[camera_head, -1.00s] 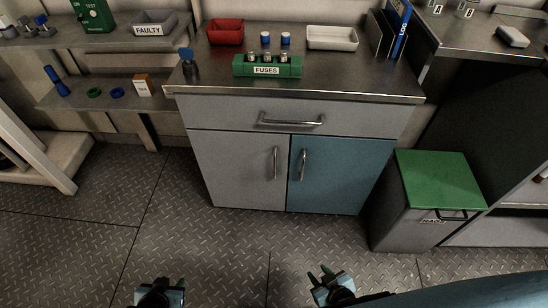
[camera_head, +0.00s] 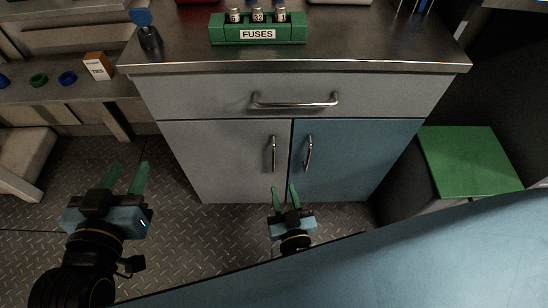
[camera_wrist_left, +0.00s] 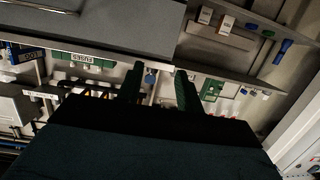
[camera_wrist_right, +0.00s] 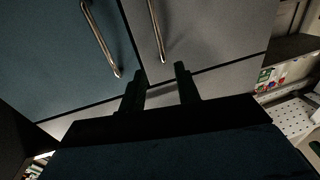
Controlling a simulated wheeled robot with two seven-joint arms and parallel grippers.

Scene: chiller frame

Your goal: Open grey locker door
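The grey locker door (camera_head: 222,160) is the left of two doors under the drawer and is closed. Its upright metal handle (camera_head: 273,153) is near its right edge; the handle also shows in the right wrist view (camera_wrist_right: 157,32). My right gripper (camera_head: 283,191) is open and empty, low in front of the doors and below the grey door's handle, apart from it. In the right wrist view its fingers (camera_wrist_right: 160,82) point toward the doors. My left gripper (camera_head: 124,178) is open and empty, left of the cabinet over the floor; its fingers show in the left wrist view (camera_wrist_left: 157,84).
The blue door (camera_head: 350,158) with its own handle (camera_head: 308,152) is beside it, closed. The drawer (camera_head: 210,94) above is shut. A bin with a green lid (camera_head: 470,160) stands to the right. Floor (camera_head: 170,235) is clear in front of the grey door.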

